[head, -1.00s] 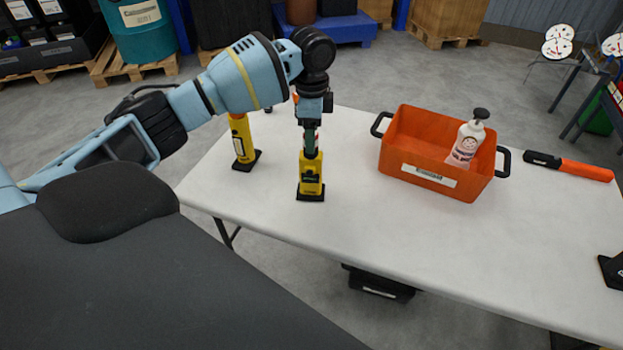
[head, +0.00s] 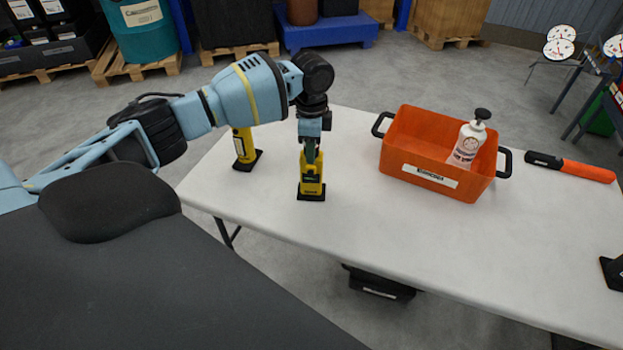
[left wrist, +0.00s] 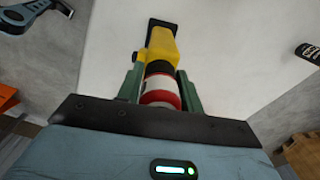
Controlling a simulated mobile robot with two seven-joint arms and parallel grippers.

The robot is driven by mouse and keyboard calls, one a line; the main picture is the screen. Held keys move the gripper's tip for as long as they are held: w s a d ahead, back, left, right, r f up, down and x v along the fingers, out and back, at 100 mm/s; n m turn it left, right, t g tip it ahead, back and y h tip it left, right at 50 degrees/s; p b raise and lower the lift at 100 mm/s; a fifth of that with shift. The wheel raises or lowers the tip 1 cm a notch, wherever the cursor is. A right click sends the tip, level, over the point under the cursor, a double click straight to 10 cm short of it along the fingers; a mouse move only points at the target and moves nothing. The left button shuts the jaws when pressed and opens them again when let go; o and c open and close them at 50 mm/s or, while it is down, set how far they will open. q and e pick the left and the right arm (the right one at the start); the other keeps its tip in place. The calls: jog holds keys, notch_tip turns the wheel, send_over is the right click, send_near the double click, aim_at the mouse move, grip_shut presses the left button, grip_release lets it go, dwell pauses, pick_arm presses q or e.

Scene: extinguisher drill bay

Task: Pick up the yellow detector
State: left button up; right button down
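The yellow detector (head: 311,187) stands upright on a black base on the white table, in the middle of the head view. In the left wrist view its yellow body (left wrist: 160,48) leads up to a black band and a red-and-white top. My left gripper (head: 311,150) points straight down over it. Its green fingers (left wrist: 160,84) are apart, one on each side of the top; whether they touch it is hard to tell. My right gripper is not in view.
Another yellow upright item (head: 244,146) stands close by on the left. An orange bin (head: 420,180) holding a white pump bottle (head: 467,143) is to the right. An orange-and-black baton (head: 570,167) lies farther right. The table (head: 400,240) is clear in front.

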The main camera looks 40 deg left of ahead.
pick_arm(q)
grip_shut()
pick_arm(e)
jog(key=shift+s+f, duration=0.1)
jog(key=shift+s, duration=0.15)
pick_arm(q)
jog(key=shift+r, duration=0.1)
